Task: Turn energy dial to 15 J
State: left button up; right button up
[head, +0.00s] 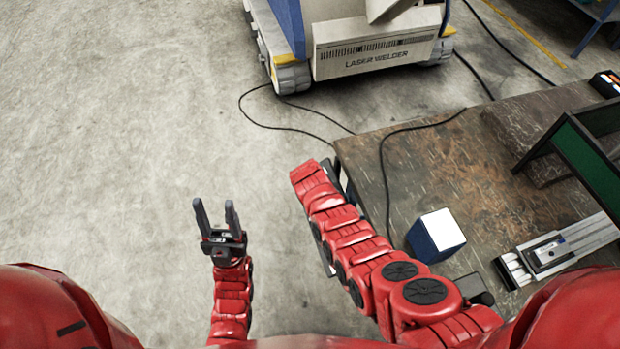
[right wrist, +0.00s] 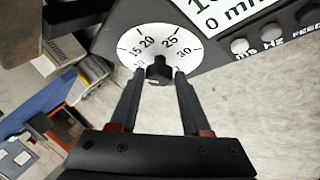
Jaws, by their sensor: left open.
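The energy dial (right wrist: 168,45) is a white round scale with 15, 20, 25 and 30 visible, set on a dark panel in the right wrist view. Its black knob (right wrist: 159,69) is in the middle. My right gripper (right wrist: 160,73) has its fingertips on either side of the knob, apart, with what looks like a narrow gap at each side. I cannot tell which number the knob points to. In the head view my left gripper (head: 217,208) is open and empty above bare floor. The right gripper is hidden behind its arm there.
The panel has a display (right wrist: 228,12) and several round buttons. In the head view, a laser welder (head: 375,50) stands at the back, with cables on the floor. A worktable (head: 440,170) at right carries a blue and white box (head: 436,236). The floor at left is clear.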

jog(key=shift+o, duration=1.4)
jog(key=shift+r, duration=0.15)
jog(key=shift+r, duration=0.2)
jog(key=shift+s+r, duration=0.15)
jog(key=shift+s, duration=0.05)
jog(key=shift+v, duration=0.9)
jog(key=b+v, duration=0.3)
jog(key=v, duration=1.1)
jog(key=shift+s+r, duration=0.15)
jog(key=shift+r, duration=0.1)
